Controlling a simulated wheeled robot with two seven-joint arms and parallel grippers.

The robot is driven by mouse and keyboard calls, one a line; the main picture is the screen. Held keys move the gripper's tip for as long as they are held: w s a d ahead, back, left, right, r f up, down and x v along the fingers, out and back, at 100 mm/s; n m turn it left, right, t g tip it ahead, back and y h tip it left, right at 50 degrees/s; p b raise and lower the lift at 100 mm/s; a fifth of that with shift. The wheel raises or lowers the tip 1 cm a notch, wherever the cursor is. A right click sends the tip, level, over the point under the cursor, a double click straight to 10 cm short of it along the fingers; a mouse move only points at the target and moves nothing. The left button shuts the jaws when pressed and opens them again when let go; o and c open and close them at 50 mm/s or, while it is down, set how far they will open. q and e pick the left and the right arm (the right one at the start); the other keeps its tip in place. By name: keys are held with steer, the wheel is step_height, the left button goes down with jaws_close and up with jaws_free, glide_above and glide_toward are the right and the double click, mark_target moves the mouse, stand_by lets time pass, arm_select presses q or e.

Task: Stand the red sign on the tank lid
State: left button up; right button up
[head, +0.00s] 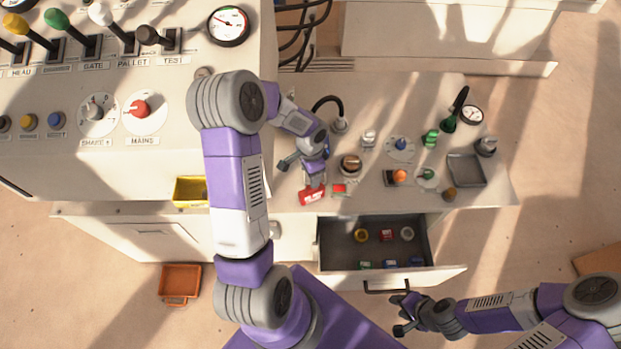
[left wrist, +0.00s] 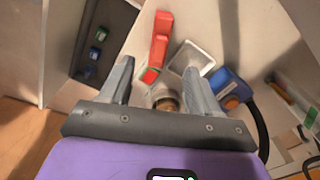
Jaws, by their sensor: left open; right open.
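No label marks the tank lid; a pale square plate (left wrist: 192,57) and a round brown-topped fitting (head: 351,162) are near. My right gripper (head: 402,315) is open and empty by the drawer handle.
The open drawer (head: 325,245) holds several small items. A blue box with an orange button (left wrist: 228,88) is beside my left fingers. A grey tray (head: 467,170) is at the counter's right.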

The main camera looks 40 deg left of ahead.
arm_select(q)
steer(key=shift+r, duration=0.5)
steer(key=s+d+f+n+h, duration=0.2)
steer(key=s+d+f+n, duration=0.2)
steer(key=d, duration=0.7)
steer(key=s+d+f+n+h, duration=0.2)
steer(key=s+d+f+n, duration=0.2)
steer(key=s+d+f, duration=0.4)
steer(key=d+f, duration=0.1)
steer(key=d, duration=0.3)
steer(key=shift+s+d+f+t, duration=0.25)
steer(key=shift+s+d+t, duration=0.05)
steer(key=shift+s, duration=0.1)
